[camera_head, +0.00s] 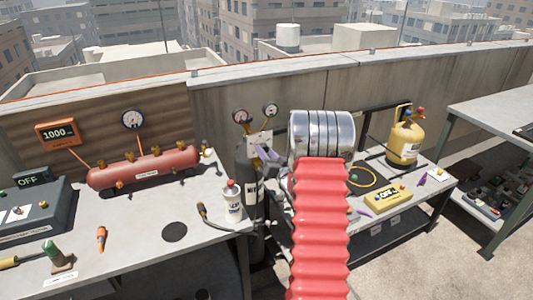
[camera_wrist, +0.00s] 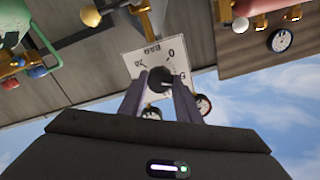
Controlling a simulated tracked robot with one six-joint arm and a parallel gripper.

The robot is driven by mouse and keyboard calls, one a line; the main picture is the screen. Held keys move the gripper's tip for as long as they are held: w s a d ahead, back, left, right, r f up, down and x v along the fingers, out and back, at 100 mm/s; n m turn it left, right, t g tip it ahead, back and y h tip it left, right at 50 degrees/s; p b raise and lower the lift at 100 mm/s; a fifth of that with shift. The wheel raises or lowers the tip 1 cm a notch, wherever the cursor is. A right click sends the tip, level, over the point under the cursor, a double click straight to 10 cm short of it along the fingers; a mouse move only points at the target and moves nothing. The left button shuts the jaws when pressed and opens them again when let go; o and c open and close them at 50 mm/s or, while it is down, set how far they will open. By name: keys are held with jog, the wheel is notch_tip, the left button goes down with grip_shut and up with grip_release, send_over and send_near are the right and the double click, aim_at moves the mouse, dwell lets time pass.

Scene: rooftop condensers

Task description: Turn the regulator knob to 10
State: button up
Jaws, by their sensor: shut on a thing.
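The regulator's dark round knob (camera_wrist: 160,80) sits in front of a white dial plate (camera_wrist: 137,62) in the wrist view. The plate carries "BAR" and a 0; its other marks are too small or hidden to read surely. My gripper (camera_wrist: 163,84) has its two purple-grey fingers on either side of the knob, shut on it. In the head view the pale dial plate (camera_head: 260,138) stands above the dark cylinder (camera_head: 247,175), below two round gauges (camera_head: 240,117). The gripper fingers (camera_head: 266,154) show just below the plate; my arm hides part of that area. The knob's pointer is not clear.
A red tank (camera_head: 145,168) with a gauge and an orange "1000" display (camera_head: 57,132) stands on the left bench. A white can (camera_head: 232,202) and a hose are close to the cylinder. A yellow canister (camera_head: 405,140) stands right. A parapet wall runs behind.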

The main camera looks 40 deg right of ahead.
jog(key=m, duration=1)
jog(key=shift+s+d+f+m, duration=0.1)
jog(key=shift+d+m, duration=0.1)
jog(key=shift+m, duration=1.2)
jog(key=shift+d+f, duration=0.1)
jog(key=o, duration=1.1)
jog(key=shift+c, duration=0.2)
jog(key=v, duration=1.3)
jog(key=shift+s+a, duration=0.3)
jog(key=shift+s, duration=0.05)
